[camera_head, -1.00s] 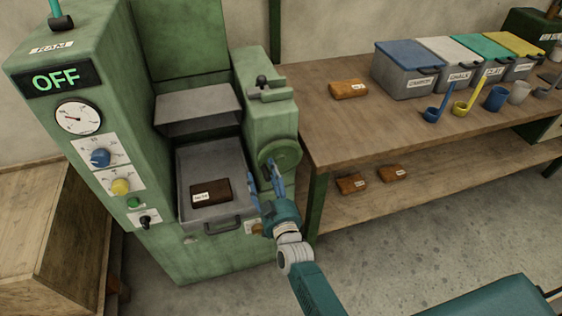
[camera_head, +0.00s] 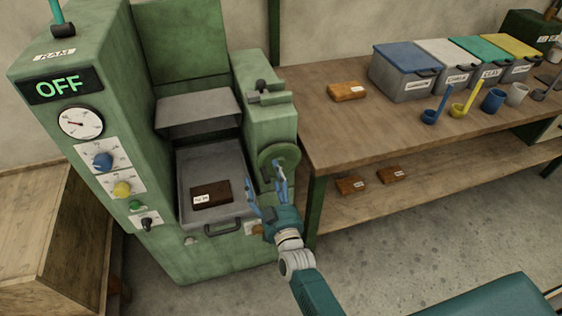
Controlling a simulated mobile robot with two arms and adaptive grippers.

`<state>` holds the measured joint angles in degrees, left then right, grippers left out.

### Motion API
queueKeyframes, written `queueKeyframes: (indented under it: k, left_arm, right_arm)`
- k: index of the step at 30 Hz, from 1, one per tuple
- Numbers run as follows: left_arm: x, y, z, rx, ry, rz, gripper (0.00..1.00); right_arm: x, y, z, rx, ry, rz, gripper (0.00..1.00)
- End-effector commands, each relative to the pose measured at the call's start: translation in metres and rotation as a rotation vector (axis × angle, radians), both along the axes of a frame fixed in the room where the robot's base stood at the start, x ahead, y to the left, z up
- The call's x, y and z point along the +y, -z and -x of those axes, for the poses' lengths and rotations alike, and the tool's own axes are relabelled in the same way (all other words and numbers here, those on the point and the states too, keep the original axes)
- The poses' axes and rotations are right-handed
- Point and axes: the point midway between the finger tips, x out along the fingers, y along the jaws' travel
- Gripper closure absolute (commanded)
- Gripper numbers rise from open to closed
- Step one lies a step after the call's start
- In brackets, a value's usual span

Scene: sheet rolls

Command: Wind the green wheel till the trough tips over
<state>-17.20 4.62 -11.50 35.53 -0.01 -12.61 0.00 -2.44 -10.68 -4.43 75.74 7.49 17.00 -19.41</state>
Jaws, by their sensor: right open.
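The green wheel (camera_head: 279,157) is on the front of the green machine's right-hand block. The grey trough (camera_head: 184,193) sits level in the machine's opening, with a handle at its front edge. A dark brown labelled block (camera_head: 211,195) lies in it. Above it is a grey tilted plate (camera_head: 199,110). My right gripper (camera_head: 264,190) is open and empty, its blue fingers spread just below and in front of the wheel. I cannot tell whether a finger touches the wheel. My left gripper is not in view.
The machine's panel shows OFF (camera_head: 61,85), a gauge (camera_head: 81,123) and several knobs. A wooden table (camera_head: 330,125) at right holds labelled bins, scoops, cups and a brown block (camera_head: 346,92). More brown blocks lie on its lower shelf. A wooden crate (camera_head: 45,235) stands at left.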

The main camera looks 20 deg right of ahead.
Motion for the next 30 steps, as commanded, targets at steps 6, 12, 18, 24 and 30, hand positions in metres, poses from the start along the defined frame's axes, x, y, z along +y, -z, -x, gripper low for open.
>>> queueKeyframes:
  k: [6, 12, 18, 24, 30]
  left_arm:
    - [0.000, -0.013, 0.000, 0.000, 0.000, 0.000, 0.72]
    - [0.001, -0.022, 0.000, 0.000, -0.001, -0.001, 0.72]
    - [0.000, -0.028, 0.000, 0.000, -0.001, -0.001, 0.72]
    - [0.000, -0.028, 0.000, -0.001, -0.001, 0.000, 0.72]
    - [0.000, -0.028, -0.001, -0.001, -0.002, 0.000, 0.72]
  right_arm:
    - [0.016, 0.002, 0.030, 0.015, -0.008, -0.028, 0.22]
    - [0.016, 0.003, 0.050, 0.015, -0.008, -0.029, 0.22]
    - [0.015, 0.003, 0.066, 0.015, -0.007, -0.031, 0.22]
    - [0.014, 0.004, 0.069, 0.014, -0.006, -0.031, 0.22]
    - [0.014, 0.004, 0.068, 0.013, -0.005, -0.030, 0.22]
